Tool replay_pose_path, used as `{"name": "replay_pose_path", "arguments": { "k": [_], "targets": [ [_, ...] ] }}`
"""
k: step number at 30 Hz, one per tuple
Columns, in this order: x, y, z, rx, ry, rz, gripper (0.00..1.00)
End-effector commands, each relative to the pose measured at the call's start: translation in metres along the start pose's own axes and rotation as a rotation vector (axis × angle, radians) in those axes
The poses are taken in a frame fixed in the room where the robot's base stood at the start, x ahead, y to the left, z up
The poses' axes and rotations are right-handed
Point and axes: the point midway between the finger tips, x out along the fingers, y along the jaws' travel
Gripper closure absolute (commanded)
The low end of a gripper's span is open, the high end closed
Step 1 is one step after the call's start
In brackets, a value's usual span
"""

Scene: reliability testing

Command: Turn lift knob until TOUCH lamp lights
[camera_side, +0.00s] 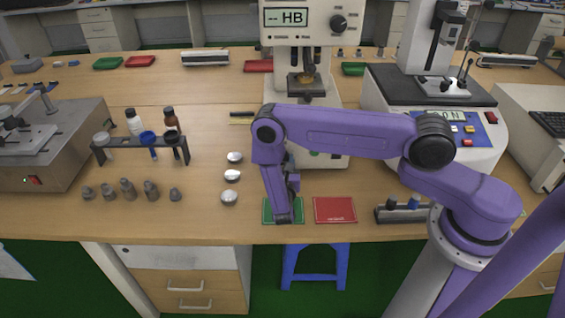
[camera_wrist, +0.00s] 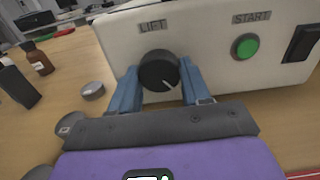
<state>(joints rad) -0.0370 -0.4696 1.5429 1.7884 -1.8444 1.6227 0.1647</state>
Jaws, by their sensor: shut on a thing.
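The black LIFT knob (camera_wrist: 158,70) sits on the pale front panel of the hardness tester (camera_wrist: 212,62), under a "LIFT" label (camera_wrist: 152,26). Its white pointer line points down and to the right. My gripper (camera_wrist: 160,82) has its blue fingers on the left and right sides of the knob, shut on it. In the side view the tester (camera_side: 323,22) stands at the middle, its display (camera_side: 286,17) reading "-- HB". There my arm hides the knob, and the fingers are not clear. I cannot make out a TOUCH lamp in either view.
A green START button (camera_wrist: 245,46) and a black switch (camera_wrist: 302,43) are right of the knob. A green mat (camera_side: 270,211) and red mat (camera_side: 335,210) lie on the bench in front. Round metal pieces (camera_side: 232,175) and a bottle rack (camera_side: 140,148) stand left.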

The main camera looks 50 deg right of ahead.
Motion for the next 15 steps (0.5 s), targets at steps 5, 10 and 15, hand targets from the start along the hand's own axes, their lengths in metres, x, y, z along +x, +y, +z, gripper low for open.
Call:
{"name": "replay_pose_path", "arguments": {
  "k": [5,10,15],
  "targets": [
    [-0.0009,0.0002,-0.0004,0.165,0.001,0.001,0.84],
    [-0.0008,0.0005,-0.0004,0.326,0.001,0.001,0.84],
    [-0.0010,0.0011,-0.0002,0.487,0.001,0.001,0.84]
  ]
}}
